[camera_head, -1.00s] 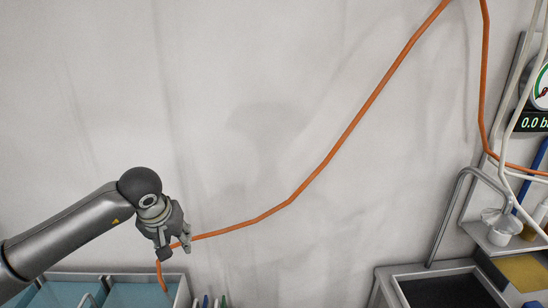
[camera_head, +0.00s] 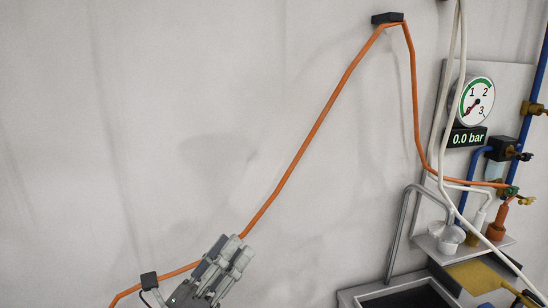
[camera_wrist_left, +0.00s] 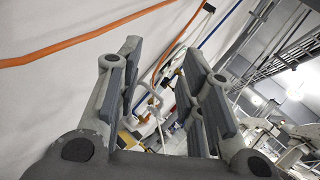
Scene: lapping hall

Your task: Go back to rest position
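My left gripper (camera_head: 232,254) is at the bottom of the head view, left of centre, pointing up and to the right. In the left wrist view its two fingers (camera_wrist_left: 162,50) stand apart with nothing between them, so it is open. The orange hose (camera_head: 318,130) passes behind it in the head view and runs across the upper left of the left wrist view (camera_wrist_left: 80,38). My right gripper is in neither view.
The hose runs by a black wall clip (camera_head: 388,18) and a smaller one (camera_head: 149,280). At the right are a pressure gauge (camera_head: 477,101), a display (camera_head: 467,137) reading 0.0 bar, valves and a black-bottomed tray (camera_head: 350,296). The wall between is bare.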

